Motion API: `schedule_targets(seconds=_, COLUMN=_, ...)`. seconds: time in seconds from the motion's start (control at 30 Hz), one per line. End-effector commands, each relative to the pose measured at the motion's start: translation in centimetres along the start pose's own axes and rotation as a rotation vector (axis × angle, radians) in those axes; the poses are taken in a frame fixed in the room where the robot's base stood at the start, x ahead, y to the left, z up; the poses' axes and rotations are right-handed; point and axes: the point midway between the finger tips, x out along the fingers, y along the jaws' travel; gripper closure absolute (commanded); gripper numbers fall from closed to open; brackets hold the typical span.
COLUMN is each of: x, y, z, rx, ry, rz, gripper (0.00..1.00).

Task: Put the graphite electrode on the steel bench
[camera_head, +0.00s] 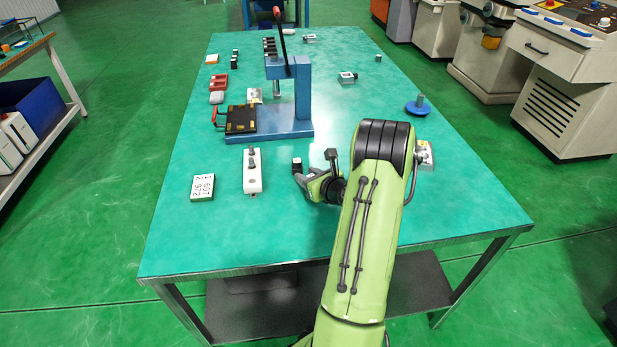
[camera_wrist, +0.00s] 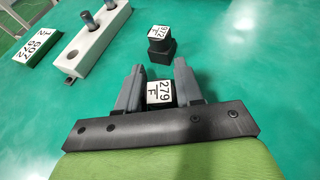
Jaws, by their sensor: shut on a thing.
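My gripper (camera_head: 318,172) is low over the near middle of a green-topped bench (camera_head: 340,230). In the wrist view my gripper (camera_wrist: 158,72) is shut on a small dark block with a white label reading 279 F (camera_wrist: 159,92), which looks like a graphite electrode. I cannot tell whether it touches the bench top. In the head view I cannot make out the held block. A second dark block labelled 972 (camera_wrist: 160,42) stands on the bench just beyond the fingertips; it also shows left of my gripper in the head view (camera_head: 297,165).
A white holder with dark posts (camera_head: 252,178) and a numbered box (camera_head: 202,187) stand to the left. Behind is a blue press (camera_head: 300,100) with a black plate (camera_head: 241,120). A blue disc with a post (camera_head: 418,107) stands right. The front left of the top is clear.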

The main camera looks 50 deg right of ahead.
Motion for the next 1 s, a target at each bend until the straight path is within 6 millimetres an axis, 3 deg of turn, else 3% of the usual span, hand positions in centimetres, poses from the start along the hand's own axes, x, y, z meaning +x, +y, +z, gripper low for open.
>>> schedule_targets(seconds=0.03, x=0.1, y=0.0, z=-0.3, rx=0.001, ry=0.000, rz=0.000, gripper=0.95)
schedule_targets(seconds=0.07, x=0.1, y=0.0, z=-0.2, rx=0.001, ry=0.001, rz=0.000, gripper=0.61)
schedule_targets(seconds=0.2, x=0.1, y=0.0, z=-0.2, rx=0.000, ry=0.001, rz=0.000, gripper=0.40)
schedule_targets(seconds=0.57, x=-0.6, y=-0.1, z=0.2, rx=0.003, ry=0.002, rz=-0.002, gripper=0.39)
schedule_targets(seconds=0.9, x=-9.2, y=-0.1, z=0.2, rx=0.006, ry=0.001, rz=-0.005, gripper=0.39)
schedule_targets(seconds=1.0, x=-10.9, y=-0.1, z=0.2, rx=0.004, ry=0.002, rz=-0.004, gripper=0.39)
